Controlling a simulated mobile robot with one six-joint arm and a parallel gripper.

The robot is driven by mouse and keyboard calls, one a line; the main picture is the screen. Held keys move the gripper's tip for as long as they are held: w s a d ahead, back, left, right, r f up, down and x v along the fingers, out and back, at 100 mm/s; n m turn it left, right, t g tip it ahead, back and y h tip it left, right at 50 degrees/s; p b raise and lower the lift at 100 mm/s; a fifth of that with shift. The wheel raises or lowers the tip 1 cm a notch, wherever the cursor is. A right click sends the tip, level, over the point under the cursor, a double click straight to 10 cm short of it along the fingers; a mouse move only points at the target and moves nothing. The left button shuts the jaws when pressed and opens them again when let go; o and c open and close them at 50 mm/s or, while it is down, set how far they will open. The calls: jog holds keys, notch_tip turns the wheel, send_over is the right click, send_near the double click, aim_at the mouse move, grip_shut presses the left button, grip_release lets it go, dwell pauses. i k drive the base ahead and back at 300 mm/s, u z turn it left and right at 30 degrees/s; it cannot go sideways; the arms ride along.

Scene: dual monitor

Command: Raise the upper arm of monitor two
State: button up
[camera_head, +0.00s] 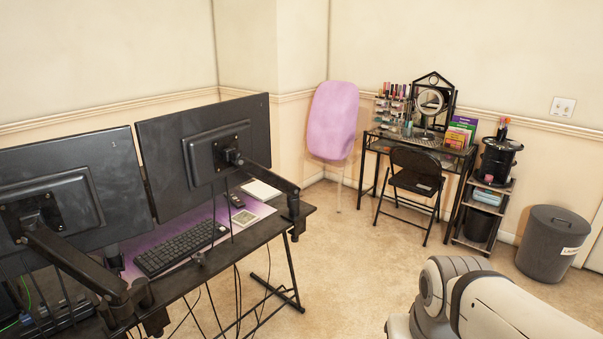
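Two black monitors stand on a black desk at the left, seen from behind. The right-hand monitor (203,145) is carried by a black jointed arm (268,183) that runs from its rear mount plate down to an elbow near the desk's right edge. The left-hand monitor (70,192) has a similar black arm (75,262) in the lower left corner. My white arm shows at the lower right, apart from both monitors. My gripper is outside the frame.
The black desk (262,232) holds a keyboard (181,247); cables hang below it. Carpet between the desk and my arm is clear. A vanity table (459,162), a folding chair (415,180), a shelf cart (486,214) and a grey bin (552,245) stand farther back.

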aim_at(251, 168)
jog(key=u, duration=0.1)
jog(key=i, duration=0.8)
jog(key=z, duration=0.75)
jog(key=k, duration=0.8)
jog(key=u, duration=1.2)
